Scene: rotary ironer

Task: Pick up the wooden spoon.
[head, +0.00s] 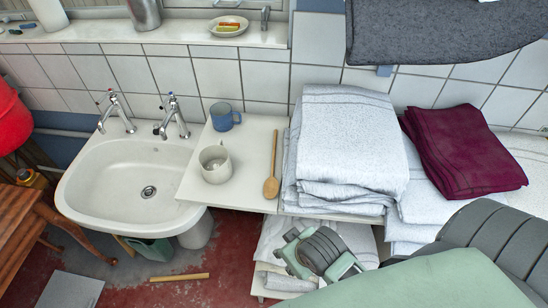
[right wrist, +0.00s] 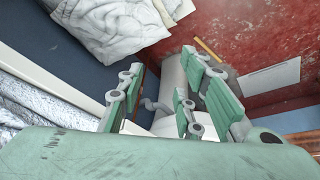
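The wooden spoon (head: 272,180) lies on the white counter (head: 245,180), its bowl towards the front edge and its handle pointing to the wall. It lies right of a white mug (head: 215,163) and a blue mug (head: 224,117), and just left of the folded white towels. I cannot make out the spoon in the right wrist view. My right gripper (head: 308,255) is below and right of the spoon in the head view, in front of the lower shelf and apart from the spoon. Its fingers (right wrist: 165,105) stand apart with nothing held between them. My left gripper is not in view.
A tall stack of folded white towels (head: 350,140) stands close to the spoon's right side, with a maroon cloth (head: 465,150) farther right. A sink (head: 130,185) is left of the counter. More white cloth (head: 270,242) lies on the lower shelf.

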